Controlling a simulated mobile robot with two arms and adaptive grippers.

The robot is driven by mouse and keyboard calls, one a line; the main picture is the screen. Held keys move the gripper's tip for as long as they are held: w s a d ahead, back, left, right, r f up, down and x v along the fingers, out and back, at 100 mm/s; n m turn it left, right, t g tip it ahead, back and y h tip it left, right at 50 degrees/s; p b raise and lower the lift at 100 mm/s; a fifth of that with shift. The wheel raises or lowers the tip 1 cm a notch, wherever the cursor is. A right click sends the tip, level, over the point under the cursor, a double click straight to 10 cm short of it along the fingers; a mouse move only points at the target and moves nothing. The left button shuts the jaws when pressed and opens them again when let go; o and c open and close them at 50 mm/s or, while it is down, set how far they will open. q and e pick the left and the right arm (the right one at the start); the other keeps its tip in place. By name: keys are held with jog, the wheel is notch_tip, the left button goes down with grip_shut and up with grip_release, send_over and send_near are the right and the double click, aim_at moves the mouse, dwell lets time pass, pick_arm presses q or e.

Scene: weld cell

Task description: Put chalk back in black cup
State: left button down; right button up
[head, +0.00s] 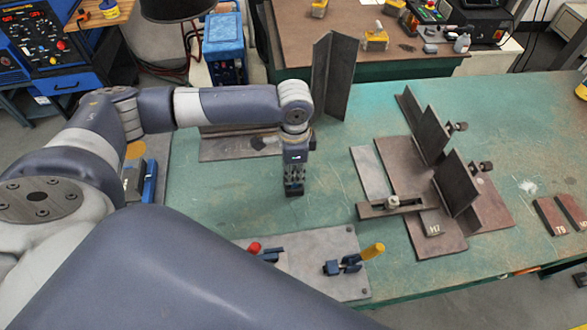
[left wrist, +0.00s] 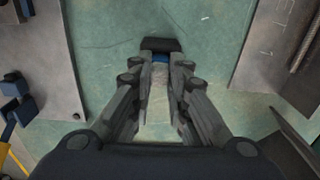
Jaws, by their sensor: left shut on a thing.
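My left gripper (head: 294,184) points down over the middle of the green table. I cannot tell whether the blue thing is the chalk or whether the dark block is the black cup. I see no other chalk or cup clearly. My right gripper is not in view.
Angle-iron pieces and plates (head: 415,195) stand on the table at the right. A grey plate (head: 315,275) with red- and yellow-handled clamps is at the front. A tall angle piece (head: 335,75) stands behind the gripper. Bare green table (head: 225,200) lies left of the gripper.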

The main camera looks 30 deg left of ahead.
pick_arm(q)
jog(key=c, duration=1.5)
grip_release()
jog(key=shift+o, duration=0.2)
notch_tip(320, 180, up, 12)
jog(key=shift+s+f, duration=0.1)
jog(key=shift+f, duration=0.05)
